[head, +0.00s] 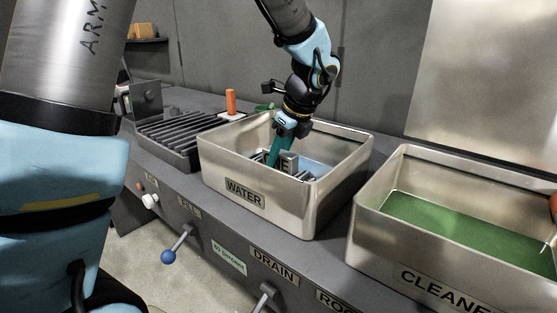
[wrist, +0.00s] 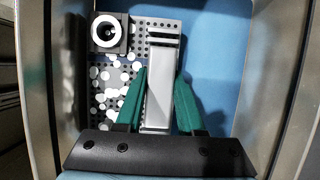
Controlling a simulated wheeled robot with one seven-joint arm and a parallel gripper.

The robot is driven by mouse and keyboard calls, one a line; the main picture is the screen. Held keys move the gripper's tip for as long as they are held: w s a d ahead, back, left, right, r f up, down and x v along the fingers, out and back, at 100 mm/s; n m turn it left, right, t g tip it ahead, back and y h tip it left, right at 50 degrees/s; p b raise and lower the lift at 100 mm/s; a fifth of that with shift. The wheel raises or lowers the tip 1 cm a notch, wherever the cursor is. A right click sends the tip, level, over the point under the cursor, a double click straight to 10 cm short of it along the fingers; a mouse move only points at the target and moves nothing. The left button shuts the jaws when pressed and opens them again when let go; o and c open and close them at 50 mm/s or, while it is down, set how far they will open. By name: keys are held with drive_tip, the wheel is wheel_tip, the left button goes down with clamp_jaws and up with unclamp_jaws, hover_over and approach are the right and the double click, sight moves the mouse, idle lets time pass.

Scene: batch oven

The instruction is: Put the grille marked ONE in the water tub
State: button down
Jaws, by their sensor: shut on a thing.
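The water tub (head: 270,205) is a metal box with a WATER plate on its front and a pale blue inside. My gripper (head: 280,155) reaches down into it with teal fingers. In the wrist view my gripper (wrist: 160,78) has its fingers on both sides of a light grey bar on a dark perforated grille (wrist: 152,36), shut on it. The grille has white round spots and a black block with a white ring at one corner. It is inside the tub's walls; whether it touches the floor I cannot tell. No ONE mark is readable.
A dark slotted rack (head: 172,140) stands left of the tub, with an upright orange handle (head: 231,102) behind. A CLEANER tub (head: 385,235) with a green inside stands at right. A blue-knobbed lever (head: 168,257) juts from the counter front. A wall rises behind.

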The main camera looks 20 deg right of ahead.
drive_tip(key=shift+f, duration=0.75)
drive_tip(key=shift+f, duration=0.1)
drive_tip(key=c, duration=0.5)
unclamp_jaws()
drive_tip(key=v, duration=1.2)
drive_tip(key=shift+b, duration=0.3)
